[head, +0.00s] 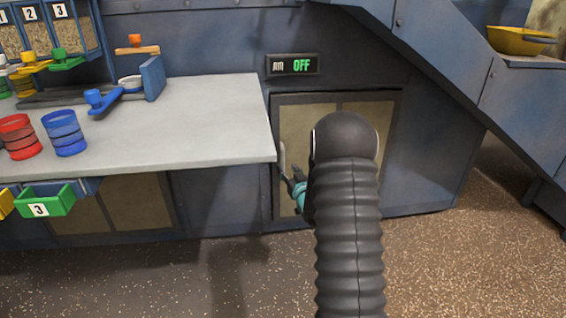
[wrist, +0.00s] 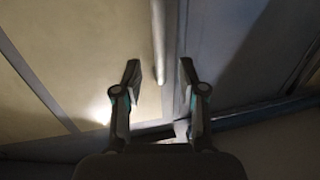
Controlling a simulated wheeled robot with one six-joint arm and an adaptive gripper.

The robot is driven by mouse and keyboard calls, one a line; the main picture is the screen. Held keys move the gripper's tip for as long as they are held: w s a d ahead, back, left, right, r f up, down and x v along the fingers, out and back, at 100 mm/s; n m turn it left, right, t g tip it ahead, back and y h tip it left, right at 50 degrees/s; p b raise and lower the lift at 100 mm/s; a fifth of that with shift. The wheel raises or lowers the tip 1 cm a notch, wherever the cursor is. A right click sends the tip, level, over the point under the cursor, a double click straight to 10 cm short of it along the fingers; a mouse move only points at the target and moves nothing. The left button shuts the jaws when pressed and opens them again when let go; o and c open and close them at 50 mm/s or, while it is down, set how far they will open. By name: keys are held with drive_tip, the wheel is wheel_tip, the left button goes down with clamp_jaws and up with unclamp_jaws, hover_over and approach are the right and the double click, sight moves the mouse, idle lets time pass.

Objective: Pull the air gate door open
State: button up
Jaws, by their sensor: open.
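The air gate door (head: 300,125) is a low, framed tan panel in the blue cabinet wall, right of the workbench. My dark arm hides much of its middle and right side in the head view. In the wrist view the door (wrist: 80,60) fills the left and the handle (wrist: 159,40) hangs between and beyond my fingertips. My gripper (wrist: 160,85) is open, one finger on each side of the handle's line. I cannot tell whether either finger touches it. In the head view my gripper (head: 299,190) is partly hidden.
A sign (head: 292,65) above the door reads "OFF" in green. The grey workbench (head: 200,120) ends just left of the door, with red (head: 18,137) and blue (head: 64,133) cups on it. A sloping blue chute (head: 470,80) stands at right. Speckled floor is open in front.

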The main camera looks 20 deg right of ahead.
sight(283, 163)
drive_tip(key=shift+w+d, duration=0.15)
drive_tip(key=shift+w, duration=1.45)
drive_tip(key=shift+w+d, duration=0.1)
drive_tip(key=shift+w, duration=1.45)
clamp_jaws()
